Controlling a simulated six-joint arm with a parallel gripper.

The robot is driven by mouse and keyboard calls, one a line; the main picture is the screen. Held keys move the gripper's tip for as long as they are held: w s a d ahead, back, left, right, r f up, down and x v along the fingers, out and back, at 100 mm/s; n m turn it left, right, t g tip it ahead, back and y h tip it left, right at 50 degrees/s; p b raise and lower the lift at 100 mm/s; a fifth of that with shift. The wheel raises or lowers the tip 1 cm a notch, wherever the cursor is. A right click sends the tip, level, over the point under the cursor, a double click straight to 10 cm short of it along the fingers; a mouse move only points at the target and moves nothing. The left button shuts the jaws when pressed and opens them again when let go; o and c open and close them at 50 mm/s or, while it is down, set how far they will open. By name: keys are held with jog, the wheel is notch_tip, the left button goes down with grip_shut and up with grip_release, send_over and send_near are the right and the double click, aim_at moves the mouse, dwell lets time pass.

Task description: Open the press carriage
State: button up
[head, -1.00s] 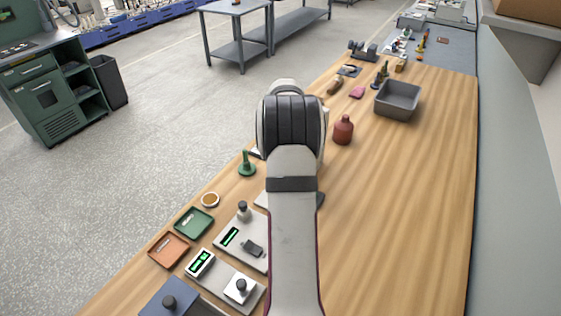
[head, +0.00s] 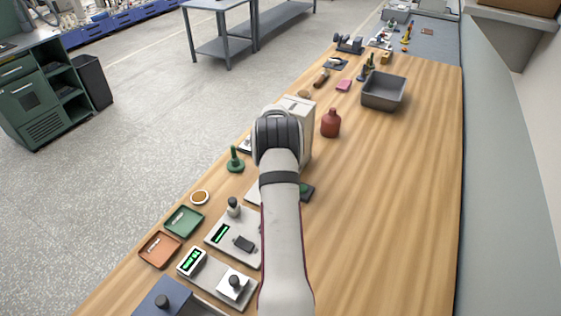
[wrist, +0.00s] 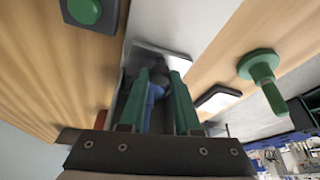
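My gripper (wrist: 159,82) shows in the wrist view with its two green fingers apart. A dark rounded knob (wrist: 160,75) and a blue part (wrist: 155,93) lie in line with the gap between them. I cannot tell whether the knob is between the fingertips or beyond them, and I see no clear contact. A shiny metal plate (wrist: 158,58) lies behind the knob, against a pale body (wrist: 180,25). In the head view a pale box-shaped machine (head: 306,120), probably the press, is mostly hidden behind my arm. The gripper is hidden there. The carriage's position is unclear.
A green button on a dark box (wrist: 85,10) and a green handled piece (wrist: 262,75) flank the machine. A red-brown bottle (head: 331,123) and a grey bin (head: 384,91) stand beyond. Small trays and devices line the left edge. The bench's right side is clear.

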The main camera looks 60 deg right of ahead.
grip_shut()
dwell(1.0)
